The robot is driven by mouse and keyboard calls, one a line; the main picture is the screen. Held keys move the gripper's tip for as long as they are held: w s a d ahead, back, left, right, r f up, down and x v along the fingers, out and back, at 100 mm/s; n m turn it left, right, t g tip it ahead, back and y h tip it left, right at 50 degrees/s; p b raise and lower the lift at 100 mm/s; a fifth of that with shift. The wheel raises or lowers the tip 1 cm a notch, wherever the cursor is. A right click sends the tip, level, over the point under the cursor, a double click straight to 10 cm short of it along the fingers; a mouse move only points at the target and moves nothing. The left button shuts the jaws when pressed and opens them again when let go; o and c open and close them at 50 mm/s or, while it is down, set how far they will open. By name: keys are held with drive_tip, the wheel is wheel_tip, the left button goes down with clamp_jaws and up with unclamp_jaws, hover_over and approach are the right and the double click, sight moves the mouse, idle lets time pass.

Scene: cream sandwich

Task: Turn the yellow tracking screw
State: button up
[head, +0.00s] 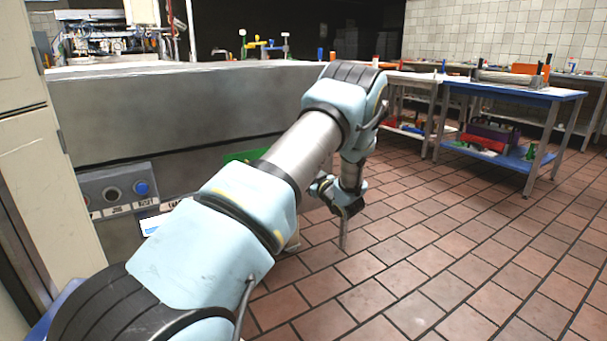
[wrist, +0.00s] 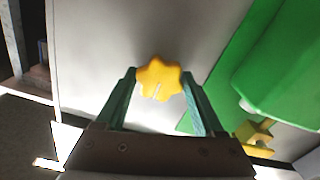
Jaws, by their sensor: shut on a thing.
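The yellow tracking screw (wrist: 160,80) has a lobed, star-shaped knob with a pale line across its face. It stands out against a pale grey panel (wrist: 95,50) in the wrist view. My gripper (wrist: 159,74) has one green finger on each side of the knob and is shut on it. In the head view my arm reaches along the grey machine, with the wrist low over the tiled floor. The screw cannot be made out there.
A green part (wrist: 285,65) and a second yellow knob (wrist: 255,133) are close on the right in the wrist view. The grey machine (head: 180,110) is left of my arm. Blue-topped tables (head: 515,90) stand at the right; the tiled floor (head: 450,250) before them is clear.

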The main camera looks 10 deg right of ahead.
drive_tip(key=shift+f, duration=0.1)
drive_tip(key=o, duration=1.4)
drive_tip(key=shift+c, duration=0.2)
drive_tip(key=shift+s+d, duration=0.1)
drive_tip(key=v, duration=1)
drive_tip(key=shift+s+p, duration=0.25)
drive_tip(key=shift+p, duration=0.2)
drive_tip(key=shift+d, duration=0.15)
